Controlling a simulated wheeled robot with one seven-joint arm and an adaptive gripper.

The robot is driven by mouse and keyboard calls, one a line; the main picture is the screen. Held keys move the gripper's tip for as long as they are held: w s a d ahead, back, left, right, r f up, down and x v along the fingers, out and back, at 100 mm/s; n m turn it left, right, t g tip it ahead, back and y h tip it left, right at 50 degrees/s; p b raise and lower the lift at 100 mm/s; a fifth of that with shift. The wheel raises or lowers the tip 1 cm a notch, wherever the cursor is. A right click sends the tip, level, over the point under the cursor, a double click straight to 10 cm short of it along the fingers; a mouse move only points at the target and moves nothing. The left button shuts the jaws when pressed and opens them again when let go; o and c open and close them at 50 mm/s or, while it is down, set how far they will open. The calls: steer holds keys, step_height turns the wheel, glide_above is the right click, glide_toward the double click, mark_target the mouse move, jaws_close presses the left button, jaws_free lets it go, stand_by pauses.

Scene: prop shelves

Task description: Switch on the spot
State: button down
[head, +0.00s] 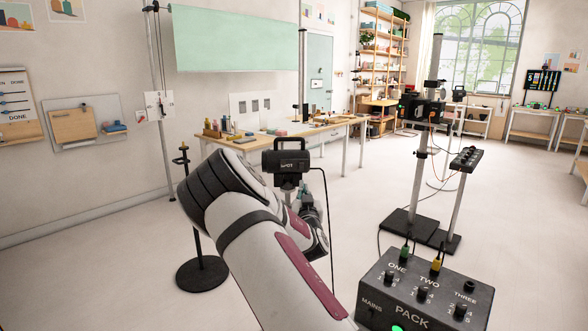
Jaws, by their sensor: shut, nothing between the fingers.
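A black lamp head (286,160) with a top handle and a small white label stands just beyond my arm, left of centre. Its support is mostly hidden by my arm, and a black cable hangs from its right side. Another black lamp-like unit (424,108) is on a tall stand to the right. A black power pack (425,294) at the front right has knobs marked ONE, TWO and THREE, a MAINS mark and a lit green light. My gripper (311,205) is shut and empty, partly hidden behind my forearm, below and right of the near lamp.
A slim post with a switch box (467,158) stands on a black base plate at right. A thin stand with a round black base (202,273) is left of my arm. A wooden worktable (330,133) is behind.

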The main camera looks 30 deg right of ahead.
mark_target(300, 164)
steer(key=shift+w, duration=0.1)
steer(key=x, duration=1.4)
steer(key=shift+b, duration=0.4)
